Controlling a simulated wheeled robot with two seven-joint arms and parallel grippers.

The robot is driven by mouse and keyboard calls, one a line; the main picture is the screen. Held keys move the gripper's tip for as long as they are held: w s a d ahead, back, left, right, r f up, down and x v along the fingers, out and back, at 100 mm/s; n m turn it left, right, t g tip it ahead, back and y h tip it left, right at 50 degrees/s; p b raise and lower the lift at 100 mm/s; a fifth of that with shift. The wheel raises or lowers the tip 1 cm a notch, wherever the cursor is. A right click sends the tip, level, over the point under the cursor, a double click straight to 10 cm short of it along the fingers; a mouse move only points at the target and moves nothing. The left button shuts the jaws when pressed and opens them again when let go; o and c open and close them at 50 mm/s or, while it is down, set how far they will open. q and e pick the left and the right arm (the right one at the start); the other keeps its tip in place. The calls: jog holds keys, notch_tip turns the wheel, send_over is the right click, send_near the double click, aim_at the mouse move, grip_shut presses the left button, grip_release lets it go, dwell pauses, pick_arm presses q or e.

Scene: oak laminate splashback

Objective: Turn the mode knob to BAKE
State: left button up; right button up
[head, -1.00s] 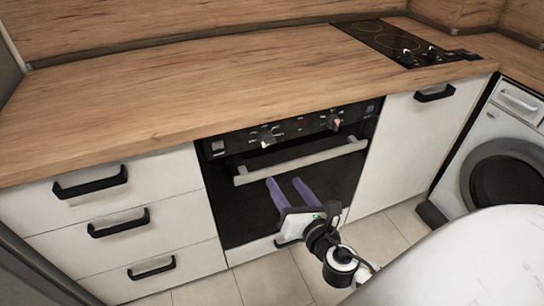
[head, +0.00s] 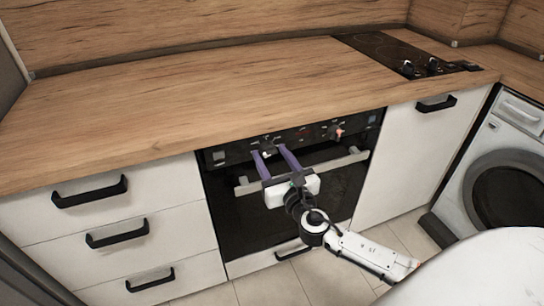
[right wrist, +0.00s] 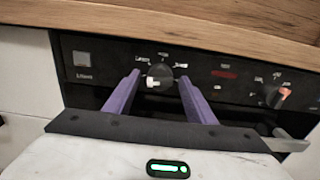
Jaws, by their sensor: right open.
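The oven's black control panel (head: 300,136) carries two round knobs. The left knob (right wrist: 160,73) is dark with a white pointer toward its lower left, and has small labels around its upper side that I cannot read. The right knob (right wrist: 275,97) has a reddish mark; it also shows in the head view (head: 337,132). I cannot read which one is marked as mode. My right gripper (head: 268,149) is open, its two purple fingers on either side of the left knob. In the right wrist view the knob sits between the fingertips (right wrist: 159,77); contact cannot be told. My left gripper is out of view.
The oven door handle (head: 340,161) runs below the panel, with my right gripper across its front. The wooden worktop (head: 180,105) overhangs above. Drawers with black handles (head: 118,234) stand left, a white cupboard (head: 405,150) right, then a washing machine (head: 500,185).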

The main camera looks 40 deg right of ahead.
jog(key=c, duration=1)
jog(key=shift+c, duration=0.2)
